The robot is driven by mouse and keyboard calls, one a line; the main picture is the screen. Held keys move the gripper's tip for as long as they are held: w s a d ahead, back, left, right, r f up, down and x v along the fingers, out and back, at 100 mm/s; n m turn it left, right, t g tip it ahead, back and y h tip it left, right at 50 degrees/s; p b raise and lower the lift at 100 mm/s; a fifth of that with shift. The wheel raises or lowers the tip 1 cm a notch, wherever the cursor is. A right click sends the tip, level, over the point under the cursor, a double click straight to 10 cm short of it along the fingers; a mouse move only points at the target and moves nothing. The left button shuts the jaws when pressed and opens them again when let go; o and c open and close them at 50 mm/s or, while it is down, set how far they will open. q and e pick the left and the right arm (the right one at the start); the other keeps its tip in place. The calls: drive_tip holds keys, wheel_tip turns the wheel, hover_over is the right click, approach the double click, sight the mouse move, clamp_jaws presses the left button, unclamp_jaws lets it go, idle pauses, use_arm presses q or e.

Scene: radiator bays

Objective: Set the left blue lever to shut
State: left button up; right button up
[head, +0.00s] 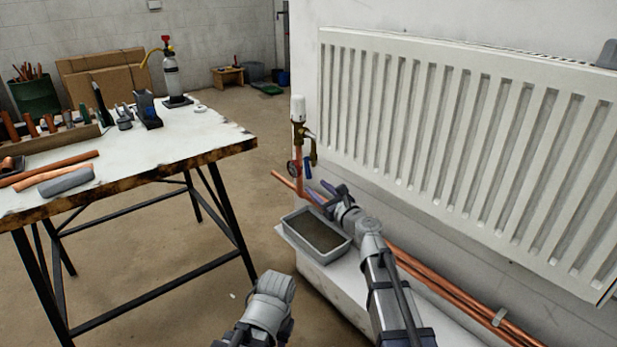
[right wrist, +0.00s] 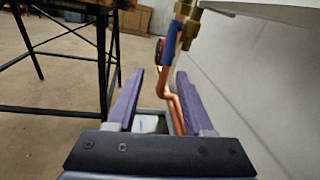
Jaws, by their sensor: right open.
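The blue lever (head: 308,168) hangs down beside the upright copper pipe, below the brass valve (head: 309,150) at the radiator's left end. In the right wrist view the lever (right wrist: 174,43) is a blue sleeve, slightly tilted, above and beyond the fingertips. My right gripper (head: 328,193) is open just below and right of the lever, apart from it. Its two purple-grey fingers (right wrist: 156,92) spread either side of the copper pipe in the wrist view, with nothing held. Only one blue lever shows. A grey link of my left arm shows at the bottom; its gripper is out of view.
The white radiator (head: 455,140) fills the right side. Copper pipes (head: 440,275) run low along the wall. A grey tray (head: 318,236) sits on the ledge below the valve. A red handwheel (head: 294,168) is left of the lever. A workbench (head: 150,150) stands left.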

sight(310, 176)
drive_tip(key=shift+m+t, duration=0.3)
drive_tip(key=shift+m, duration=0.4)
drive_tip(key=shift+w+d+x, duration=0.1)
drive_tip(key=shift+d+x, duration=0.05)
drive_tip(key=shift+x, duration=1.2)
drive_tip(key=shift+w+d+x, duration=0.1)
drive_tip(key=shift+d+x, duration=0.05)
drive_tip(key=shift+x, duration=1.2)
drive_tip(key=shift+d+x, duration=0.15)
drive_tip(key=shift+x, duration=1.2)
drive_tip(key=shift+r, duration=0.15)
drive_tip(key=shift+c, duration=0.3)
clamp_jaws()
